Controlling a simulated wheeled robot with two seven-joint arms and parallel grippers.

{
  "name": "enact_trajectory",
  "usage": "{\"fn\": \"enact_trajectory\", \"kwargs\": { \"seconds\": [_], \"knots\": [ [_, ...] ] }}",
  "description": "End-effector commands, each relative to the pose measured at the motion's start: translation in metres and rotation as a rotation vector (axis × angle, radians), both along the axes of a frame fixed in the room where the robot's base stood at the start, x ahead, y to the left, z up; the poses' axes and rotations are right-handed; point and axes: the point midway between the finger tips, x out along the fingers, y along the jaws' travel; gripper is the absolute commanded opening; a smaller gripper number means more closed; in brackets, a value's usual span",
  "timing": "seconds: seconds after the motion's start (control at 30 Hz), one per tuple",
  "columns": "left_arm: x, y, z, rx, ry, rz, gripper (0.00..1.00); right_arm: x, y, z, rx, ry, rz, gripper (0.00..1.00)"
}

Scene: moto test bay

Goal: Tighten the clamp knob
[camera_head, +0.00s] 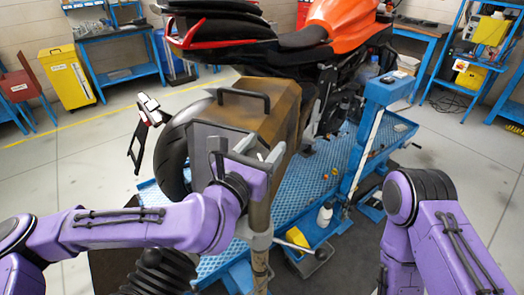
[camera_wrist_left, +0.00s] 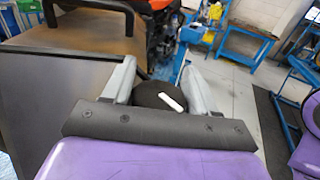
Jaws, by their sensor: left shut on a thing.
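The clamp knob (camera_wrist_left: 152,94) is black and rounded, with a white mark on it, and sits between my left fingers in the left wrist view. My left gripper (camera_wrist_left: 158,88) is shut on it, one grey finger on each side. In the head view my left gripper (camera_head: 268,155) is beside the large brown and grey box behind the motorcycle, above an upright post (camera_head: 259,216). The knob is hidden or too small to make out there. My right arm is at the right, but its gripper is out of view.
The box (camera_head: 271,111) with a black handle stands close to my left gripper. An orange motorcycle (camera_head: 345,22) stands on a blue lift (camera_head: 308,185). A white bottle (camera_head: 324,214) sits on the lift's lower tray. The floor at the right is partly clear.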

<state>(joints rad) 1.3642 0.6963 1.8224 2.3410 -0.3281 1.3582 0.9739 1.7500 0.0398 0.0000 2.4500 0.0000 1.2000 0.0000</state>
Motion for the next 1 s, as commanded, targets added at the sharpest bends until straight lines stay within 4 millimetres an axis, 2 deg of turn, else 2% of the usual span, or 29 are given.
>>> {"fn": "enact_trajectory", "kwargs": {
  "seconds": [0.3, 0.33, 0.37, 0.67, 0.77, 0.87, 0.9, 1.0],
  "knots": [
    [-0.001, -0.001, 0.001, -0.002, 0.0, -0.009, 0.27, 0.0, 0.0, 0.0, 0.0, 0.0, 0.0, 0.43],
    [-0.001, -0.001, 0.001, -0.002, 0.0, -0.009, 0.68, 0.0, 0.0, 0.0, 0.0, 0.0, 0.0, 0.43],
    [-0.001, -0.001, 0.001, -0.002, 0.0, -0.009, 0.77, 0.0, 0.0, 0.0, 0.0, 0.0, 0.0, 0.43],
    [-0.001, 0.0, 0.0, -0.001, 0.0, -0.008, 0.79, 0.0, 0.0, -0.001, 0.0, 0.0, 0.0, 0.43],
    [-0.009, 0.004, -0.001, -0.001, -0.002, -0.007, 0.79, 0.0, 0.0, -0.005, 0.0, 0.0, 0.0, 0.43],
    [-0.027, 0.014, -0.003, 0.0, -0.004, -0.007, 0.79, 0.0, 0.0, -0.015, 0.0, 0.0, 0.0, 0.43],
    [-0.032, 0.016, -0.009, -0.002, -0.008, -0.007, 0.79, 0.0, 0.0, -0.032, -0.001, -0.001, 0.0, 0.43],
    [-0.05, 0.025, -0.013, 0.0, -0.009, -0.008, 0.79, 0.0, 0.0, -0.06, 0.0, 0.0, 0.0, 0.43]
  ]
}}
